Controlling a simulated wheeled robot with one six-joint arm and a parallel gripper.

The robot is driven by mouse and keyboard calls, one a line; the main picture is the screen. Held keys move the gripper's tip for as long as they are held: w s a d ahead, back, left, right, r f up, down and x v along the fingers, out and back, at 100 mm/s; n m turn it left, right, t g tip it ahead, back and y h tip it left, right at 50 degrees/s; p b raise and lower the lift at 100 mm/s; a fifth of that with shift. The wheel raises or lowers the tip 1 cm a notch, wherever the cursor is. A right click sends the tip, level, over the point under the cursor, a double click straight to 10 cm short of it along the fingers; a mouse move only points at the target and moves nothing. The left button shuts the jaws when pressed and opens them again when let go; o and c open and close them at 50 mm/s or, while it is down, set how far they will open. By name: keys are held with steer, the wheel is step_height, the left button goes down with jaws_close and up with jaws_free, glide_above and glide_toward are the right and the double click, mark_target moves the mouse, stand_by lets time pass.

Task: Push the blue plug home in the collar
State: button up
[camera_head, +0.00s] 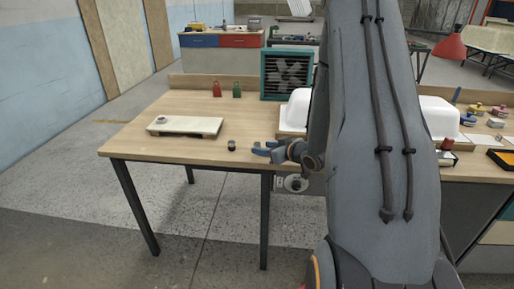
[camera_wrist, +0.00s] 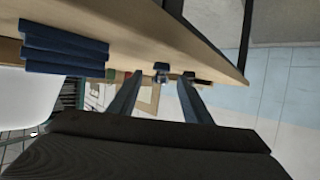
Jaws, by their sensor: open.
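A white-topped board on wooden runners (camera_head: 185,126) lies on the left of the table. A small round fitting (camera_head: 161,119), perhaps the collar, sits on its far left part. A small dark cylinder (camera_head: 231,145) stands on the table just left of my gripper (camera_head: 258,150); I cannot tell whether it is the blue plug. My gripper is low over the table's front edge, pointing left, open and empty. In the wrist view, a small dark piece (camera_wrist: 161,68) shows beyond and between the spread fingertips (camera_wrist: 161,80), apart from them. No clearly blue plug shows.
Red (camera_head: 217,89) and green (camera_head: 237,90) padlock-shaped pieces and a teal fan box (camera_head: 286,75) stand at the back. A white tub shell (camera_head: 297,108) is behind my arm. A dark blue folded thing (camera_wrist: 62,48) lies beside the gripper. The table's front left is clear.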

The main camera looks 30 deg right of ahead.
mark_target(259, 146)
steer(key=shift+r+p+x, duration=0.15)
steer(key=shift+p+x, duration=0.1)
steer(key=shift+x, duration=0.95)
steer(key=shift+r+p+x, duration=0.15)
steer(key=shift+p+x, duration=0.1)
steer(key=shift+x, duration=0.9)
steer(key=shift+a, duration=0.1)
jaws_close()
